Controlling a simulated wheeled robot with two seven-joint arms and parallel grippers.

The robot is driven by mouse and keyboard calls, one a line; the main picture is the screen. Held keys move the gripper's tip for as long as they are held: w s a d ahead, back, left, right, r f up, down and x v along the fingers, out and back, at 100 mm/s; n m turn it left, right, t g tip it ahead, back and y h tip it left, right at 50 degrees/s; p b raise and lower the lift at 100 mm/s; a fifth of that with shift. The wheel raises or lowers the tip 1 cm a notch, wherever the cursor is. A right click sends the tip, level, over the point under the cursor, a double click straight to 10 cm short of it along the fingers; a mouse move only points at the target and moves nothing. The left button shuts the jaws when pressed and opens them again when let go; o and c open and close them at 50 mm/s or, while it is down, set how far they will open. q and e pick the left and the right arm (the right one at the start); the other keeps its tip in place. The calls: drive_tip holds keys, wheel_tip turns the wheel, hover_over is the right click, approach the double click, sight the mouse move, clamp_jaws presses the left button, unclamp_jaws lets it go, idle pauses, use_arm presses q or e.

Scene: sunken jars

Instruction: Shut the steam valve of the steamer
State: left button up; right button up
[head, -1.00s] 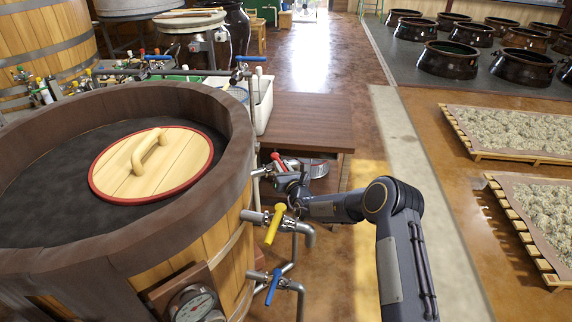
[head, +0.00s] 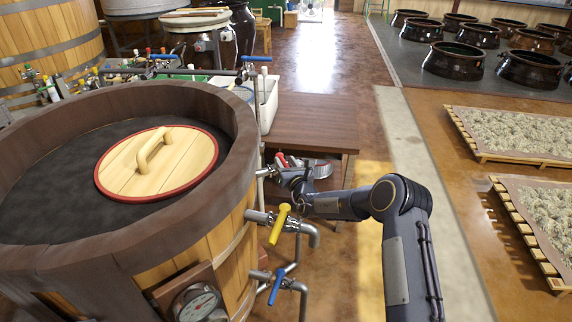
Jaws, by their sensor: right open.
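The steamer (head: 235,235) is a large wooden tub at the left, with a round wooden lid (head: 157,163) lying inside its rim. On its right side are pipes with a red valve handle (head: 281,159), a yellow handle (head: 279,224) and a blue handle (head: 276,287). Which one is the steam valve is not labelled. My right gripper (head: 284,178) is open at the upper pipe, just below and in front of the red handle. It partly hides that valve, and I cannot tell whether it touches it. My left gripper is out of view.
A brown wooden table (head: 313,122) stands behind my right gripper, with a white bin (head: 265,105) at its left. A round gauge (head: 198,303) sits low on the tub. The floor to the right is clear up to the drying trays (head: 520,130).

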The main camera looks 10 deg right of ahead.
drive_tip(key=r, duration=0.1)
drive_tip(key=s+r, duration=0.2)
drive_tip(key=r, duration=0.1)
drive_tip(key=shift+a+p, duration=0.15)
drive_tip(key=shift+p, duration=0.15)
drive_tip(key=s+a+r+p, duration=0.2)
drive_tip(key=s+r+p, duration=0.5)
drive_tip(key=s+p, duration=0.3)
drive_tip(key=shift+s+p, duration=0.3)
drive_tip(key=shift+s, duration=0.65)
drive_tip(key=shift+a, duration=0.1)
